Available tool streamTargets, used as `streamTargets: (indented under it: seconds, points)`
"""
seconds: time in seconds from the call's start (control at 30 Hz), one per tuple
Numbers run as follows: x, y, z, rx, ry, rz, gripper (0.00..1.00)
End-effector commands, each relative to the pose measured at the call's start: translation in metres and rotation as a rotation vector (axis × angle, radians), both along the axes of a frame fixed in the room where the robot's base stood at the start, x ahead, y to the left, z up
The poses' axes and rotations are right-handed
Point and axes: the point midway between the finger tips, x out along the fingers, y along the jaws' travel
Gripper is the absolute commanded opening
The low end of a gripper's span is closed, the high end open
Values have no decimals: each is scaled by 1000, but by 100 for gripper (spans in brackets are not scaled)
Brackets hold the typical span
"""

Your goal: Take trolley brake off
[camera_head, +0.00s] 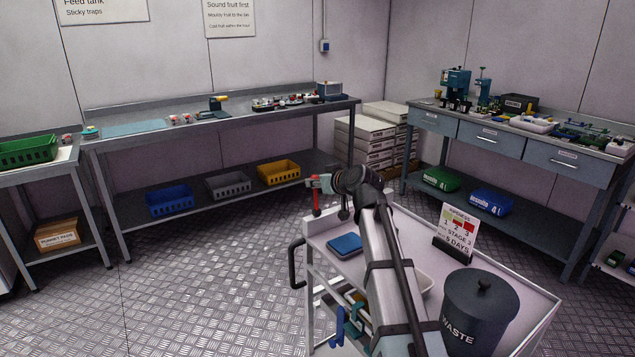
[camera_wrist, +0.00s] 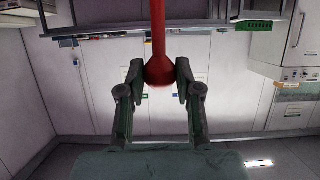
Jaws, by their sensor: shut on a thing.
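A pale trolley (camera_head: 524,311) stands in front of me in the head view, with a dark push handle (camera_head: 296,262) at its left end. A red brake lever (camera_head: 316,202) shows at its far left corner. In the wrist view the lever (camera_wrist: 158,30) is a red rod with a wider knob at its end. My gripper (camera_wrist: 160,78) has its two fingers on either side of that knob, shut on it. In the head view my gripper (camera_head: 328,184) is at the lever, and my arm hides part of the trolley top.
A long bench (camera_head: 225,117) stands behind, and a drawer bench (camera_head: 490,137) at the right. The metal floor left of the trolley is clear.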

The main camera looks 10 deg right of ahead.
Motion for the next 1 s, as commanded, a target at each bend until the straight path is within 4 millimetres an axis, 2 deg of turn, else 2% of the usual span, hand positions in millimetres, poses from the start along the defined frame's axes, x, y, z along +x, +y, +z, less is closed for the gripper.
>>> streamTargets:
  seconds: [0.3,0.33,0.4,0.77,1.0]
  points:
    - [-2,0,-4,-4,8,3,0]
    - [-2,0,-4,-4,8,3,37]
    - [-2,0,-4,-4,7,2,59]
    - [-3,-1,-1,-1,3,1,59]
    - [-27,-13,9,-1,2,-1,59]
